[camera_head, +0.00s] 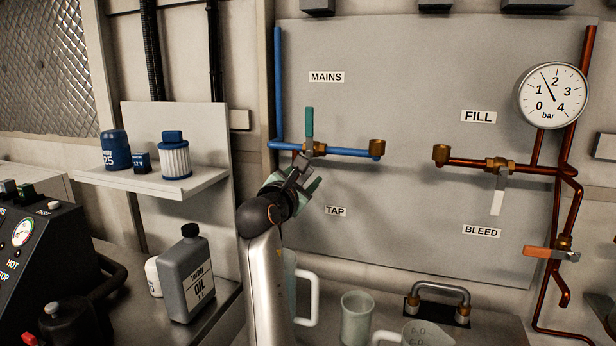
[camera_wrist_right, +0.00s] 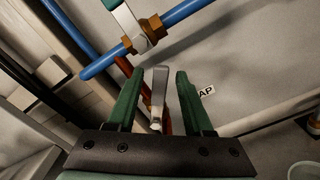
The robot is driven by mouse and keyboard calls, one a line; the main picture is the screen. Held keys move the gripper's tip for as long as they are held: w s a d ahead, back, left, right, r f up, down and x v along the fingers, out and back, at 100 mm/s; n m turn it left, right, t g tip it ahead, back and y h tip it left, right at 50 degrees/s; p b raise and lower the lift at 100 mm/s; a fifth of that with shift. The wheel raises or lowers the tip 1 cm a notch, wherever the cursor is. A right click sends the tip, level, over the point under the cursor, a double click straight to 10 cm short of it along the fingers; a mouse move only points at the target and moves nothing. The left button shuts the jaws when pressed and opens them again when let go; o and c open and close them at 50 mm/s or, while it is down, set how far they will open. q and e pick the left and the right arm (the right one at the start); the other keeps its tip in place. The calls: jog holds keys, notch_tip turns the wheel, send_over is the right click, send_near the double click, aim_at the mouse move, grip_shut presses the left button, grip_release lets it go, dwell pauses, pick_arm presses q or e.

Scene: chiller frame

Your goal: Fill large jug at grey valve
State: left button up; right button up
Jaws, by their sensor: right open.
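My right gripper (camera_head: 296,180) is open, with its green fingers just below the blue pipe at the wall panel. In the right wrist view, a grey lever (camera_wrist_right: 158,88) stands between the two open fingers (camera_wrist_right: 157,76), with gaps on both sides. In the head view my gripper partly hides this lever, near the TAP label (camera_head: 335,211). A large clear jug with a handle (camera_head: 307,298) stands on the counter, partly hidden behind my right arm. A second jug (camera_head: 428,335) is cut off by the bottom edge. My left gripper is out of view.
A teal-handled valve (camera_head: 309,122) sits on the blue pipe (camera_head: 350,152) under the MAINS label. A pale-grey lever (camera_head: 498,195) hangs under FILL. A beaker (camera_head: 357,318) stands right of the large jug, near a metal pipe loop (camera_head: 440,292). An oil bottle (camera_head: 187,275) stands left.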

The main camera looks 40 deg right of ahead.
jog(key=shift+d, duration=0.15)
grip_shut()
dwell(0.5)
dwell(1.0)
